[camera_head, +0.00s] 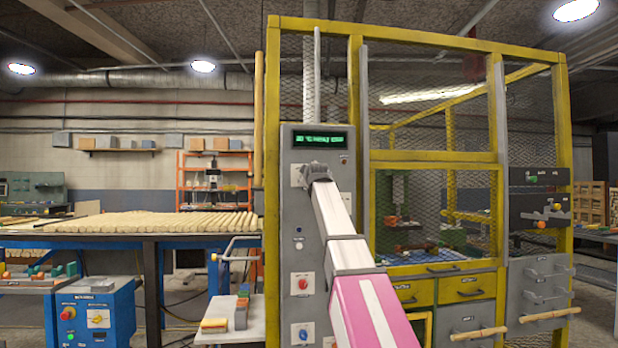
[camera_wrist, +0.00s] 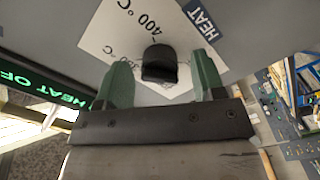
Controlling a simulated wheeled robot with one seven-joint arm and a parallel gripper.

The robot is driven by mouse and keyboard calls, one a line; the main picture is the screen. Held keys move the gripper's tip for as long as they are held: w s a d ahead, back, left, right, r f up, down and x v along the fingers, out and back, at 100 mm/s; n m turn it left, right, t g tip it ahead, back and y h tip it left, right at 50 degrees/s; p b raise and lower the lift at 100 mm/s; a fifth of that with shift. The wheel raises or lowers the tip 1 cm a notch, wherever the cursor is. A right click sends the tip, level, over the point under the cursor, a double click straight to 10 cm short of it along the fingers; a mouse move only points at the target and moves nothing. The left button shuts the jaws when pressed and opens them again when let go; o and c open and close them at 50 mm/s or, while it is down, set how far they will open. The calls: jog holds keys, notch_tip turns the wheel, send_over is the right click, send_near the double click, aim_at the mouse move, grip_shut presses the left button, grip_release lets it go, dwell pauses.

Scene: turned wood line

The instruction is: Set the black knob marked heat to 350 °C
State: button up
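The black knob (camera_wrist: 160,62) shows in the wrist view in front of a white dial plate (camera_wrist: 112,28). The plate bears a blue label reading HEAT and a readable 400 °C mark; another mark is partly hidden beside the knob. My gripper (camera_wrist: 162,72) has its two green fingers spread, one on each side of the knob, with a visible gap to each. In the head view my gripper (camera_head: 316,174) is at the grey control panel (camera_head: 290,220), over the upper dial plate, and hides the knob. Which mark the knob points to cannot be told.
A green-lit display (camera_head: 320,140) sits above the dial; in the wrist view its text (camera_wrist: 40,85) begins HEAT OF. Lower on the panel are a red knob (camera_head: 303,284) and a blue knob (camera_head: 303,333). A yellow mesh cage (camera_head: 362,120) stands right of the panel.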

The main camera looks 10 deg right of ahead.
jog(key=c, duration=0.9)
jog(key=shift+o, duration=0.2)
